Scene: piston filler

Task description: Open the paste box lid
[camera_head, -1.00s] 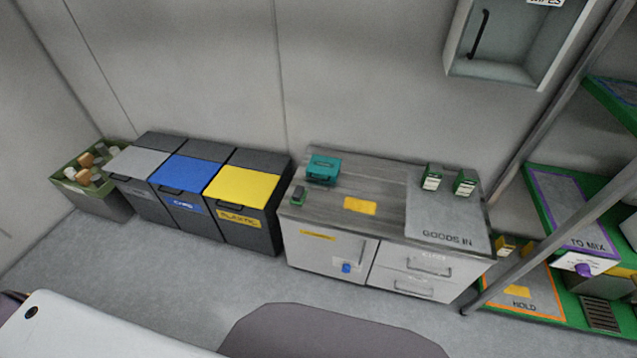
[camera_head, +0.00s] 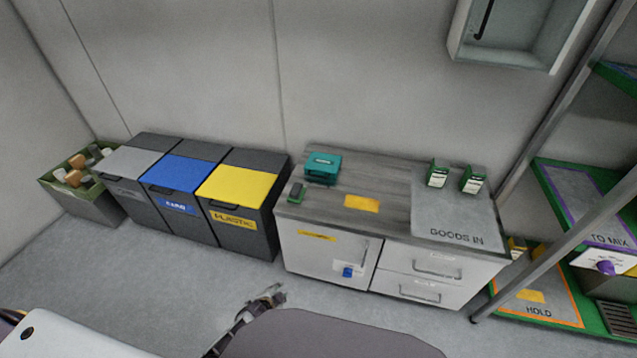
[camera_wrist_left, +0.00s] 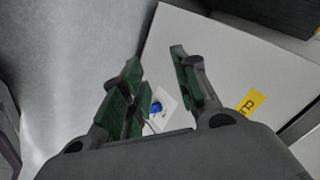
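A teal box (camera_head: 322,167) with a closed top stands at the back left of the grey counter (camera_head: 380,205). Two small green-and-white cartons (camera_head: 438,174) (camera_head: 473,180) stand on the GOODS IN mat (camera_head: 455,224). No lettering that I can read names a paste box. My left gripper (camera_head: 263,299) is low in front of the cabinet, well away from the teal box and partly hidden by my own body. In the left wrist view the gripper (camera_wrist_left: 157,72) is open and empty, with the white cabinet door beyond it. My right gripper is not in view.
The cabinet (camera_head: 330,254) has a door with a blue item (camera_head: 347,272) and two drawers. Left of it stand grey, blue and yellow (camera_head: 236,186) lidded bins and a green crate (camera_head: 92,207). A metal-post shelf (camera_head: 560,255) stands at right. The floor in front is clear.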

